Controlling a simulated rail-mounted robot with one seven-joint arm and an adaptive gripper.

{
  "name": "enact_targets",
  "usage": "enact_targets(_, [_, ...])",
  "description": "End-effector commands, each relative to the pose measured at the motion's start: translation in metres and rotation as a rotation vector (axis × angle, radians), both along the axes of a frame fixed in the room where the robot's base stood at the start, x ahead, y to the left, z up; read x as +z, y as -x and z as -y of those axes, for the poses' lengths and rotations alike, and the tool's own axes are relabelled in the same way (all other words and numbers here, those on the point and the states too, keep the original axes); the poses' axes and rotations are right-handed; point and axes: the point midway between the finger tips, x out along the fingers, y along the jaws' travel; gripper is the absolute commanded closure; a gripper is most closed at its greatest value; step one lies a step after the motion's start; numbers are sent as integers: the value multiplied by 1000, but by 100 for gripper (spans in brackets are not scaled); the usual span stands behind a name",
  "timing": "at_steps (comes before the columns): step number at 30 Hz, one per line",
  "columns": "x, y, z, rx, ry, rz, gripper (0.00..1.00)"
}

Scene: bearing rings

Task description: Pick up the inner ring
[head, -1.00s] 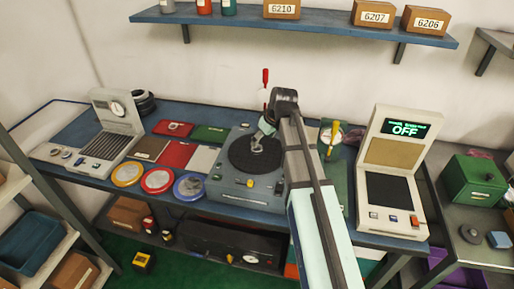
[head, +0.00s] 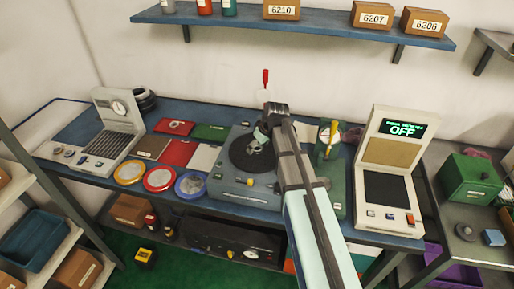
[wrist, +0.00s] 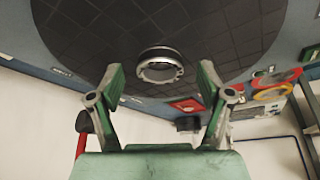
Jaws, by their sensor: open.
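A steel ring (wrist: 160,66) lies on the dark round plate (wrist: 205,40) in the wrist view, likely the inner ring. My gripper (wrist: 161,72) is open and empty, with one green-padded finger to each side of the ring in the picture. The fingers seem apart from the ring; the exact height above it cannot be told. In the head view my gripper (head: 261,140) is over the dark round plate (head: 244,160) of the grey machine (head: 228,186). There the ring is not clearly distinguishable near my gripper.
Yellow, red and blue round trays (head: 159,179) stand left of the machine on the bench. A red-tipped lever (head: 265,78) rises behind the plate. A green stand with a yellow handle (head: 331,139) and a display unit reading OFF (head: 402,130) are to the right.

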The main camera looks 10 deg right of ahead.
Motion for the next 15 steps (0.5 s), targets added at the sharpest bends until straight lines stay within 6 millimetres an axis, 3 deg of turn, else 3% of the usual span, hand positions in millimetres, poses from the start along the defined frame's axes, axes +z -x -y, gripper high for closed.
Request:
enact_targets(4, [0,0,0,0,0,0,21])
enact_targets(9, [0,0,0,0,0,0,82])
enact_targets(10, [0,0,0,0,0,0,88])
enact_targets(13, [0,0,0,0,0,0,88])
enact_targets(15, [0,0,0,0,0,0,94])
